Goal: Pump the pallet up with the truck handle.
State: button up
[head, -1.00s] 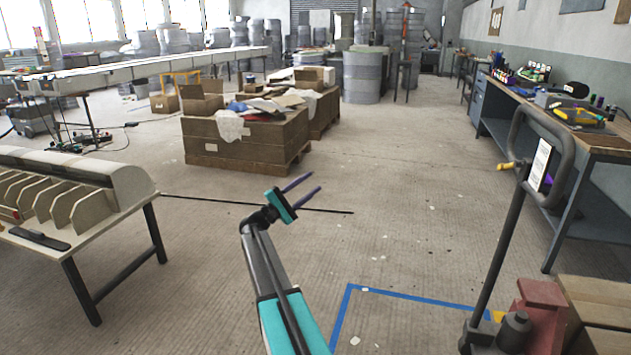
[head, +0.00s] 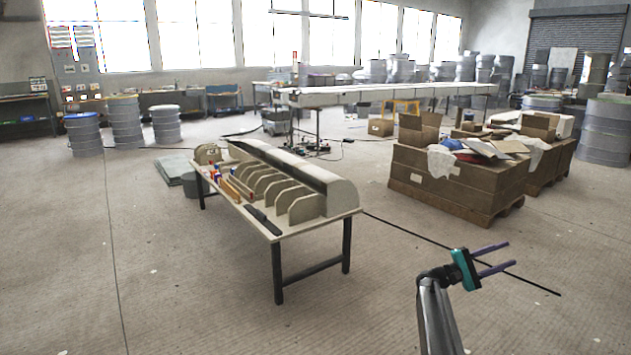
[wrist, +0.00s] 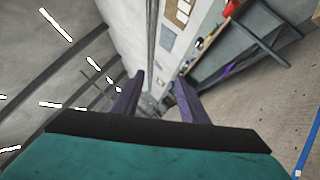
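My gripper (head: 492,258) is at the lower right of the head view, teal with two purple fingers spread apart. It is open and empty, held in the air over bare floor. The wrist view also shows its two fingers (wrist: 160,92) apart with nothing between them. The pallet truck and its handle are not in the head view now. A strip of blue floor tape (wrist: 306,150) shows at the right edge of the wrist view. I cannot make out the truck there.
A table (head: 335,218) with curved cream moulds stands in the middle. A wooden crate (head: 440,182) with cardboard boxes stands to the right behind it. A long bench (head: 380,93) and grey drums (head: 607,128) are farther back. The floor at front left is clear.

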jog(key=s+a+f+n+t+y+p, duration=0.1)
jog(key=s+a+f+y+p, duration=0.1)
jog(key=s+a+f, duration=0.45)
jog(key=s+a+f+n+y+p, duration=0.1)
jog(key=s+a+f+y+p, duration=0.2)
jog(key=f, duration=0.7)
jog(key=s+a+f+n+t+y+p, duration=0.1)
jog(key=s+a+f+y+p, duration=0.15)
jog(key=a+f, duration=0.55)
jog(key=s+a+f+g+y+p, duration=0.1)
jog(key=s+a+f+y, duration=0.1)
jog(key=s+a+f, duration=0.3)
jog(key=s+a+f+m+g+y+p, duration=0.1)
jog(key=s+a+f, duration=0.15)
jog(key=s, duration=0.45)
jog(key=s+a+f+g+y+p, duration=0.1)
jog(key=s+a+f+y, duration=0.1)
jog(key=s+f, duration=0.35)
jog(key=s+a+f+m+g+y, duration=0.2)
jog(key=s+a+f+m+y, duration=0.2)
jog(key=s+a+y, duration=0.6)
jog(key=s+a+m+p, duration=0.1)
jog(key=s+a+m, duration=0.1)
jog(key=s+a, duration=0.5)
jog(key=shift+s+a+m, duration=0.3)
jog(key=shift+s+a, duration=0.05)
jog(key=shift+a, duration=1.9)
